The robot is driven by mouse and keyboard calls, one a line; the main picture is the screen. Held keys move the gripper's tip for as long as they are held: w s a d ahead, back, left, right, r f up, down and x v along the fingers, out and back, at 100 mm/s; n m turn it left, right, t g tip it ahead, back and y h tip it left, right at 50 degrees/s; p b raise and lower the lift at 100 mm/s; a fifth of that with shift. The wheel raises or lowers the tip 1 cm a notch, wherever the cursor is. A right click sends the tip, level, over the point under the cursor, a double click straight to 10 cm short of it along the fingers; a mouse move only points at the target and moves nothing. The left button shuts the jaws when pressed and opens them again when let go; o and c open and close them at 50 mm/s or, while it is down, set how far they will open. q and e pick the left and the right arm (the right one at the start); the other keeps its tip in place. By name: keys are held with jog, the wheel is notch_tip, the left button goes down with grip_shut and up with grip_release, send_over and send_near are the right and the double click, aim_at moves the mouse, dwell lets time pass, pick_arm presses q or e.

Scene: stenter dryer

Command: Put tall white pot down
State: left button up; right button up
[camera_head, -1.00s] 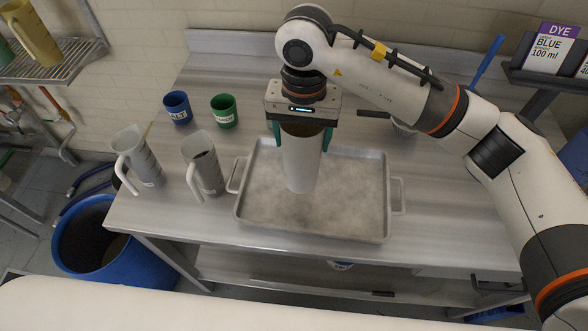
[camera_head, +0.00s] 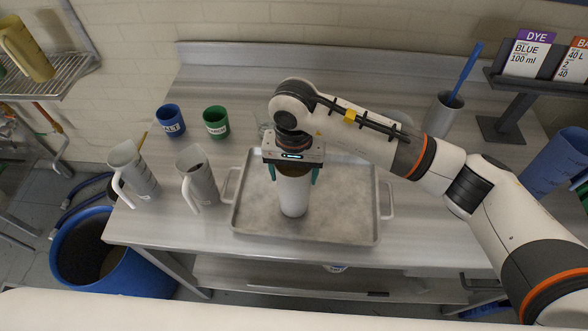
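The tall white pot (camera_head: 293,195) stands upright over the middle of the grey metal tray (camera_head: 235,220). Its base appears to be at the tray floor, but I cannot tell if it bears its full weight there. My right gripper (camera_head: 294,175) comes from above, with one teal finger on each side of the pot near its rim. The fingers look shut on it. The gripper body hides part of the pot's mouth. My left gripper is not in view.
Two grey jugs (camera_head: 133,174) (camera_head: 198,180) stand left of the tray. A blue cup (camera_head: 171,122) and a green cup (camera_head: 216,124) stand behind them. A grey container with a blue handle (camera_head: 442,114) stands back right. Bare table (camera_head: 440,225) lies right of the tray.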

jog(key=o, duration=1.7)
jog(key=shift+o, duration=0.2)
jog(key=shift+r, duration=0.35)
notch_tip(320, 180, up, 12)
jog(key=b, duration=0.4)
jog(key=shift+f, duration=0.2)
jog(key=shift+s+f, duration=0.1)
